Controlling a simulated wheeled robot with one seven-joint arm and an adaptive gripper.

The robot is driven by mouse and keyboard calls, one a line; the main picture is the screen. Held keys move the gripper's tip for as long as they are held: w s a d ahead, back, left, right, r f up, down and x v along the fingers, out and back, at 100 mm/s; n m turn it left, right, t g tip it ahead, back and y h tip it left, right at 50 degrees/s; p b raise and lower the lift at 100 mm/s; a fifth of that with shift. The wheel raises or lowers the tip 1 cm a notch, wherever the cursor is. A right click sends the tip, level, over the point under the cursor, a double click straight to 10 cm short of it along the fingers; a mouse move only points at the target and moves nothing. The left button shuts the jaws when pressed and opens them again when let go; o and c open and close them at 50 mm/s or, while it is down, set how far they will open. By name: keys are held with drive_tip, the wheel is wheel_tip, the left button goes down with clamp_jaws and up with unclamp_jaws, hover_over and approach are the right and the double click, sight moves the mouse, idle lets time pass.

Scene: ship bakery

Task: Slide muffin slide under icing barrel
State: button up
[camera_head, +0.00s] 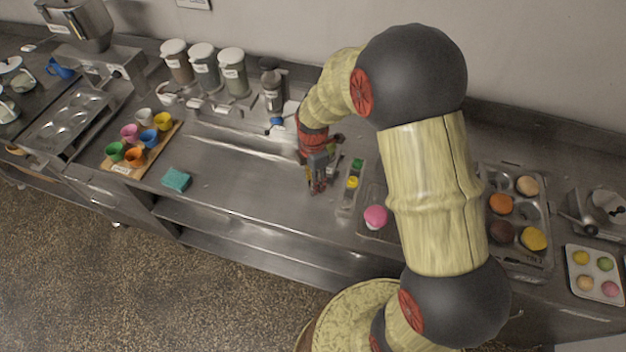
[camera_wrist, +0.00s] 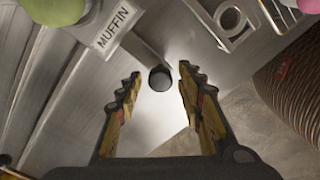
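In the wrist view, a metal piece labelled MUFFIN (camera_wrist: 112,32), seemingly the muffin slide, has a short rod ending in a dark round knob (camera_wrist: 159,78). A green, rounded thing (camera_wrist: 55,8) is beside the label, cut off by the top edge. My gripper (camera_wrist: 158,80) is open, with one finger on either side of the knob and visible gaps to both. In the head view my gripper (camera_head: 318,187) points down near the counter's front edge; the slide there is mostly hidden by my wrist. I cannot identify the icing barrel for certain.
A metal strip with green and yellow knobs (camera_head: 350,190) stands close right of my gripper, then a tray with a pink muffin (camera_head: 375,217). A dispenser with a blue tip (camera_head: 272,90) stands behind left. The counter left of my gripper (camera_head: 235,175) is mostly clear.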

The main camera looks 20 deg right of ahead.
clamp_jaws()
idle(0.7)
